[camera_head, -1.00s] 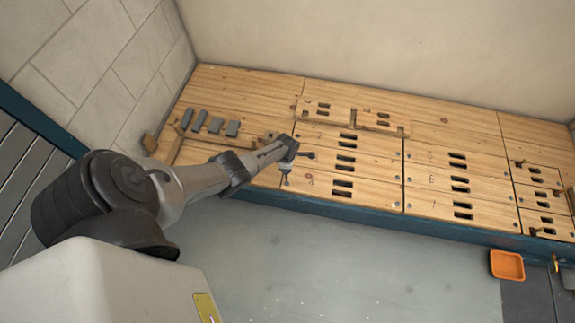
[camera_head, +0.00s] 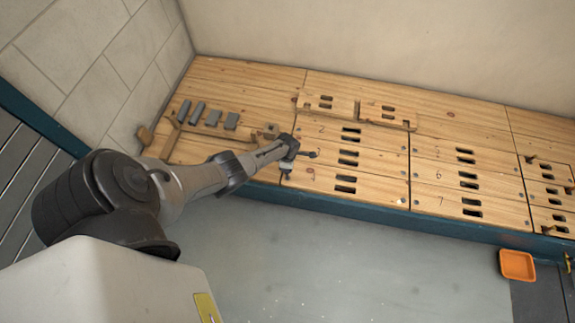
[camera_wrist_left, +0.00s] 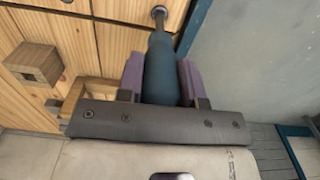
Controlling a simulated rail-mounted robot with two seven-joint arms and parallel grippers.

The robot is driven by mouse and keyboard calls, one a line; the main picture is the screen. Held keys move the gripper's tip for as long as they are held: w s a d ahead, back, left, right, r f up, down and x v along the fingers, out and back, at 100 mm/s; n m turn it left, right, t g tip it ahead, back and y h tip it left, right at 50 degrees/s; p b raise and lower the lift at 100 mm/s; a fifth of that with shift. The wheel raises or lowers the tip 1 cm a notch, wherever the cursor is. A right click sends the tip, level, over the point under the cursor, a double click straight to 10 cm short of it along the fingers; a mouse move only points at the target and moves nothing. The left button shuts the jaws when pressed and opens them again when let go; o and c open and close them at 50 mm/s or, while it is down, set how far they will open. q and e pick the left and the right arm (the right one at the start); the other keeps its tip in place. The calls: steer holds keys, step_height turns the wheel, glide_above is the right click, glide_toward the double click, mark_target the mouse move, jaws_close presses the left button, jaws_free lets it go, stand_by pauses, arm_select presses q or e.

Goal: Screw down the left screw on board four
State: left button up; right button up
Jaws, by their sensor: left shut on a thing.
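My left gripper (camera_head: 290,152) is shut on a screwdriver at the left edge of the numbered boards. In the left wrist view, the screwdriver's dark teal handle (camera_wrist_left: 162,72) sits between the two purple-grey fingers, and its thin shaft points away from the gripper to a round grey screw head (camera_wrist_left: 159,11). The tip appears to be at the screw; I cannot tell if it is seated in it. Board four (camera_head: 375,189) is the lowest board of its column, with two dark slots; the tool and gripper cover part of its left end. My right gripper is not in view.
A wooden block (camera_wrist_left: 35,64) stands beside the gripper. Several grey pieces (camera_head: 213,117) lie at the bench's left. Other slotted boards (camera_head: 440,175) fill the right. An orange tray (camera_head: 517,265) is at lower right. The floor (camera_head: 350,260) in front is clear.

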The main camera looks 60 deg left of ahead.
arm_select(q)
steer(key=shift+f, duration=0.5)
steer(key=shift+a+m+b, duration=0.1)
steer(key=shift+m+b, duration=0.2)
steer(key=shift+b, duration=0.2)
steer(key=shift+m+b, duration=0.6)
steer(key=shift+m, duration=0.4)
steer(key=m+b, duration=0.2)
steer(key=m, duration=0.1)
steer(key=m+b, duration=0.4)
steer(key=shift+b, duration=0.3)
steer(key=shift+r+m+p, duration=0.25)
steer(key=shift+m+p, duration=0.05)
steer(key=shift+r+m+p, duration=0.1)
steer(key=shift+m+p, duration=0.3)
steer(key=shift+m, duration=0.2)
steer(key=shift+m+p, duration=0.45)
steer(key=shift+m, duration=0.75)
steer(key=m+p, duration=0.1)
steer(key=m, duration=0.2)
steer(key=shift+m, duration=0.4)
steer(key=m, duration=0.3)
steer(key=shift+f, duration=0.2)
